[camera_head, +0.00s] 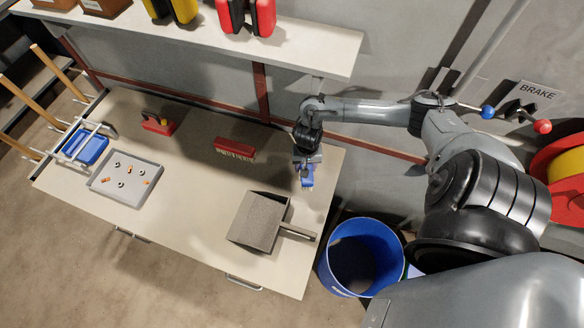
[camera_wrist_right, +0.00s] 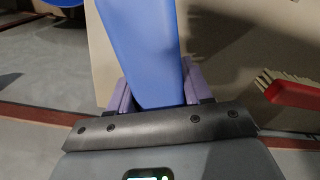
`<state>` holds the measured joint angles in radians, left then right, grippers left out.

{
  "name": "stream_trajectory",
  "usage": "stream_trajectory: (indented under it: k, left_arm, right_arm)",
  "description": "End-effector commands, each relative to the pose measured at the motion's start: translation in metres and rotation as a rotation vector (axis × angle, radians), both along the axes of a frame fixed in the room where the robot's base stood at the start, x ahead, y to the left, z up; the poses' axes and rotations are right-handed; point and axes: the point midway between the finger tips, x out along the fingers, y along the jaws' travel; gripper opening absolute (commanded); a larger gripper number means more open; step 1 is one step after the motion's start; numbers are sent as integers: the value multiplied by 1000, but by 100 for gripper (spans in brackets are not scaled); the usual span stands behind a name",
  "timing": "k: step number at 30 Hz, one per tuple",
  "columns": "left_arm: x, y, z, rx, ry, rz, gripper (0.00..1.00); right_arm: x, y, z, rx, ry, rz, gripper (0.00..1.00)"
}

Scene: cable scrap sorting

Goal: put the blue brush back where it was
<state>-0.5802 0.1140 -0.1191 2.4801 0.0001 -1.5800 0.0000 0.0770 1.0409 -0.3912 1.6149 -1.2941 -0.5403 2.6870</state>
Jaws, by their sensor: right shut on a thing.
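The blue brush (camera_head: 308,181) is in my right gripper (camera_head: 306,162), over the right end of the workbench in the head view. In the right wrist view the blue brush (camera_wrist_right: 145,45) fills the space between the two purple fingers, which are shut on it. Its bristles cannot be made out clearly. I cannot tell whether the brush touches the bench. My left gripper is not in view.
A red brush (camera_head: 234,148) lies left of the gripper; a grey dustpan (camera_head: 262,221) lies in front. A grey tray (camera_head: 106,181) with small parts is at left, near a blue item (camera_head: 86,148). A blue bin (camera_head: 362,240) stands beside the bench (camera_head: 190,205).

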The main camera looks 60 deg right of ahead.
Motion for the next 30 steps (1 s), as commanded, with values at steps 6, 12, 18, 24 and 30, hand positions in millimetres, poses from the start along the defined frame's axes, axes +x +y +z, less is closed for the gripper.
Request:
stream_trajectory:
  k: [6,12,18,24,30]
  left_arm:
    - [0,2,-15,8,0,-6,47]
    - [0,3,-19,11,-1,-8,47]
    - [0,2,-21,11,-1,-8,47]
    - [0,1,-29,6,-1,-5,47]
    - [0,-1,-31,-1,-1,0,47]
  right_arm:
    - [41,-6,-25,2,-3,-2,22]
    - [57,-10,-35,1,-1,-1,22]
    - [59,-10,-41,0,2,1,22]
    - [59,-10,-65,1,3,0,22]
    - [60,-11,-76,-1,-1,0,22]
